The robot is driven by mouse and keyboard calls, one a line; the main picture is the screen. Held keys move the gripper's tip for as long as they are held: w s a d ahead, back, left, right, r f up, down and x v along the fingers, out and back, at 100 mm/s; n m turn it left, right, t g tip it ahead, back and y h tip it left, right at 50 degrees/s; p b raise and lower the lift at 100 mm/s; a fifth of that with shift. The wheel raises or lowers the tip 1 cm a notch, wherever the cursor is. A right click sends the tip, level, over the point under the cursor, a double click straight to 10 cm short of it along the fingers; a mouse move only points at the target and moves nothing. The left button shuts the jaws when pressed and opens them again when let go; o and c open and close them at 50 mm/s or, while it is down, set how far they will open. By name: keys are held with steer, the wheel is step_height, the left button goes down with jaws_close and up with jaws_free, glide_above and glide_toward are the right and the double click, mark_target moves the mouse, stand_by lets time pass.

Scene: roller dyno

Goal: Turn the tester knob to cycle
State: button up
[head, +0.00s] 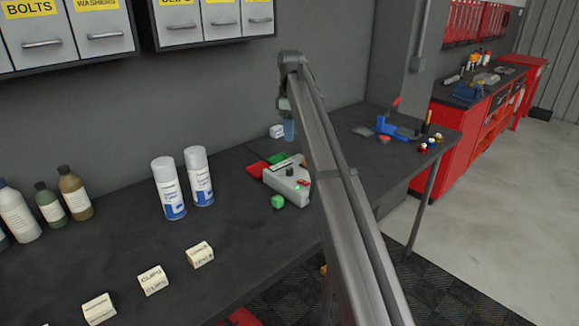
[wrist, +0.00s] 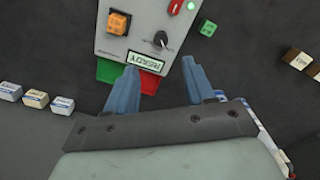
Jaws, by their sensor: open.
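The tester is a grey box (head: 287,186) on the dark workbench in the head view. Its panel (wrist: 142,18) fills the top middle of the wrist view. A round black knob (wrist: 161,40) with a pale pointer mark sits on the panel above a READY label (wrist: 146,60); I cannot read the knob's setting. My gripper (wrist: 159,66) is open, with blue fingers either side of the label, the knob just beyond the fingertips and apparently untouched. In the head view my gripper (head: 288,130) hangs above and behind the tester, partly hidden by my arm.
The panel also has an orange button (wrist: 118,22), a red switch (wrist: 175,7) and a lit green lamp. A green block (head: 278,202) lies beside the tester. Two spray cans (head: 168,188) and labelled boxes (head: 153,280) stand left. A blue tool (head: 396,130) lies right.

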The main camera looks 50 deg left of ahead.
mark_target(289, 168)
steer(key=f, duration=1.3)
steer(key=shift+s+a+f, duration=0.2)
steer(key=shift+a, duration=0.1)
steer(key=shift+c, duration=0.5)
jaws_close()
